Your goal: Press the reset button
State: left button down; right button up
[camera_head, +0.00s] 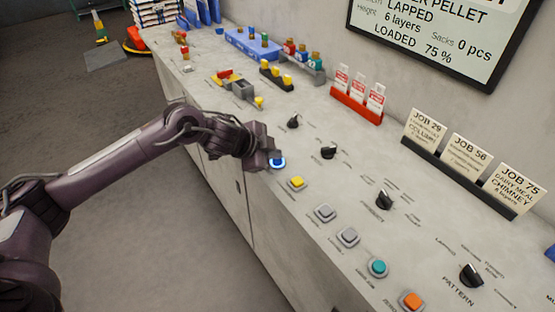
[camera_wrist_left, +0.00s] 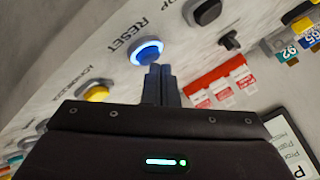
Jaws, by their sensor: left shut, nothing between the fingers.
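The reset button (camera_head: 278,162) is a round blue button with a lit ring on the grey console top. In the left wrist view the reset button (camera_wrist_left: 147,52) sits just beyond my fingertips, with the word RESET printed beside it. My left gripper (camera_head: 274,155) is shut and empty, its fingertips right at the button. In the left wrist view the closed fingers of my left gripper (camera_wrist_left: 160,70) point at the button's lower edge; I cannot tell whether they touch it. My right gripper is not in view.
A yellow button (camera_head: 297,183) is close to the reset button. Grey, teal (camera_head: 377,267) and orange (camera_head: 411,300) buttons follow along the console edge. A red card holder (camera_head: 356,105) and job cards (camera_head: 467,155) line the wall.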

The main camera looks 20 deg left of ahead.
aim_at(274, 162)
pick_arm(q)
jog(key=shift+f, duration=0.45)
jog(key=shift+r, duration=0.1)
dwell(0.4)
jog(key=shift+r+p, duration=0.8)
notch_tip(274, 162, up, 5)
jog(key=p, duration=0.5)
jog(key=shift+r, duration=0.1)
dwell(0.5)
